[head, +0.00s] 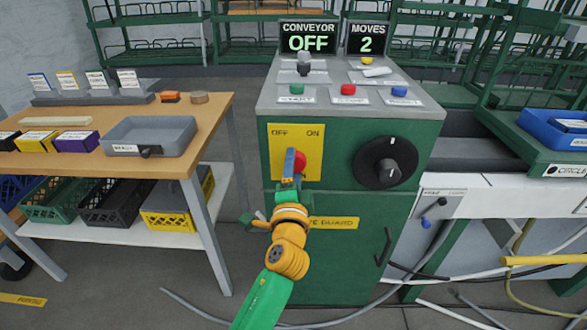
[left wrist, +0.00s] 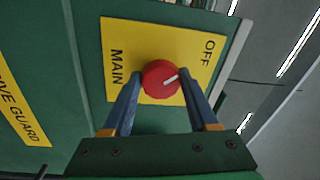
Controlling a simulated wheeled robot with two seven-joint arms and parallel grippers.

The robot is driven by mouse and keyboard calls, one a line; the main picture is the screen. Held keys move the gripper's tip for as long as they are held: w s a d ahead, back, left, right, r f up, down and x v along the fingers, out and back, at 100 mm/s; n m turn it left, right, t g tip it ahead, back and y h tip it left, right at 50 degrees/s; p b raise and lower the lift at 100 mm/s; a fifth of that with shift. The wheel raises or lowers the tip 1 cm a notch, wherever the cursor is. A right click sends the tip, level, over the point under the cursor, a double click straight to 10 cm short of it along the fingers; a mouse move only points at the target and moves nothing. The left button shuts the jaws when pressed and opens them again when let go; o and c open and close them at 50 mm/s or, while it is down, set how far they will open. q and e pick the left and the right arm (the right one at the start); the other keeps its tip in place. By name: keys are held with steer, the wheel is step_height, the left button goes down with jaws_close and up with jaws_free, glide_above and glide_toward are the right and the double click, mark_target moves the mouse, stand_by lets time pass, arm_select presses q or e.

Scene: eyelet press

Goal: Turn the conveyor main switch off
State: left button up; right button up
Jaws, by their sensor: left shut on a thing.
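The main switch is a red round knob (head: 300,160) on a yellow plate (head: 275,142) on the front of the green cabinet. The plate reads OFF at its left and ON at its right in the head view. My left gripper (head: 293,167) is at the knob and partly covers it. In the left wrist view, the blue fingers stand on both sides of the red knob (left wrist: 160,80), shut on it. The knob's white mark points toward the plate's top edge, leaning slightly to the OFF side. A display (head: 308,40) reads CONVEYOR OFF. My right gripper is not in view.
A black dial (head: 389,162) sits right of the plate. Start, red and blue buttons (head: 348,90) and small levers are on the cabinet top. A wooden table (head: 200,112) with a grey tray stands left. A second display (head: 367,38) reads MOVES 2.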

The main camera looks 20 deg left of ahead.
arm_select(q)
steer(key=shift+f, duration=0.1)
steer(key=o, duration=1.4)
steer(key=v, duration=0.7)
steer(key=shift+s+d, duration=0.1)
